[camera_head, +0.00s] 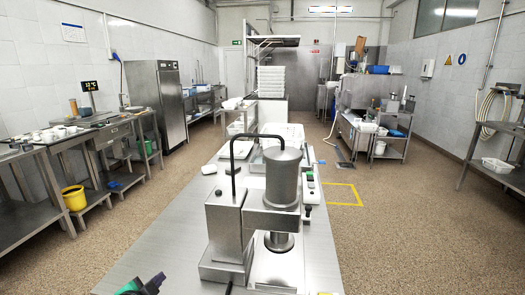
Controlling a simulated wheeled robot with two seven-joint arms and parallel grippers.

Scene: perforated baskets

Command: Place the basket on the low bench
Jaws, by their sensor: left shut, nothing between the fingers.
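A white basket (283,134) sits on the long steel table (160,262), behind the steel machine; its lower part is partly hidden. A stack of white baskets (271,82) stands farther back under a steel hood. Another small white basket (497,165) is at the right edge. A low steel bench (352,133) stands at the right of the middle; which bench the task means I cannot tell. My left gripper (150,284) shows only in part at the bottom edge, shut and empty, far in front of the baskets. My right gripper is not in view.
A steel machine with a cylinder (283,180) fills the middle of the near table. A yellow bucket (75,198) stands under the left counter (50,143). A tall steel cabinet (160,105) is at the left. The brown floor to the right is mostly clear.

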